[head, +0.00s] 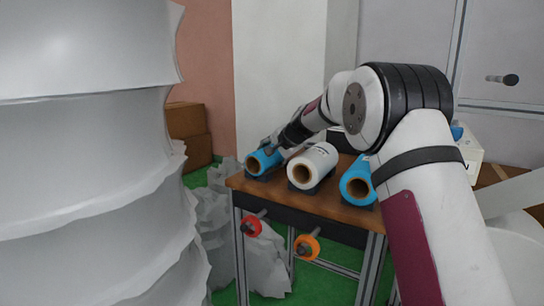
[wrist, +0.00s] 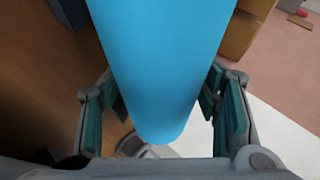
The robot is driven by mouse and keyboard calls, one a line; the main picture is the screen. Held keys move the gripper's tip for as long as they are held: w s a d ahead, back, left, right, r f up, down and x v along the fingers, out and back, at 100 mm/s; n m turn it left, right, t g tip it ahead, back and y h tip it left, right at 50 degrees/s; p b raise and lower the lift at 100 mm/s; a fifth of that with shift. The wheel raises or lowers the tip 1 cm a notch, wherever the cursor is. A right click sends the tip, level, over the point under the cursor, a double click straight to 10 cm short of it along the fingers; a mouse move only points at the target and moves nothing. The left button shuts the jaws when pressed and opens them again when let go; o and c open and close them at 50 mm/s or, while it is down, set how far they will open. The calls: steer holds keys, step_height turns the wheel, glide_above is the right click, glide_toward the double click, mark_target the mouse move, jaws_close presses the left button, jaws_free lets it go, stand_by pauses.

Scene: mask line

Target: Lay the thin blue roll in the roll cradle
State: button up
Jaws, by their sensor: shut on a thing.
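The thin blue roll (head: 262,163) is at the left end of the wooden table, its brown core facing the head camera. It looks thinner than the other blue roll. My gripper (head: 277,145) is over it from behind. In the wrist view, the blue roll (wrist: 160,70) runs between the two teal-padded fingers of my gripper (wrist: 163,98), which is shut on it. A dark support shows under this roll, but I cannot tell whether the roll rests on it. I cannot tell which support is the roll cradle.
A white roll (head: 312,165) and a thicker blue roll (head: 356,186) sit on dark supports on the table (head: 330,196). Red (head: 251,227) and orange (head: 307,247) spools hang on pegs at its front. My arm hides the table's right side. A large white ribbed shape (head: 85,170) fills the left.

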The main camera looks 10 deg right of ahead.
steer(key=shift+f, duration=0.3)
steer(key=o, duration=1.3)
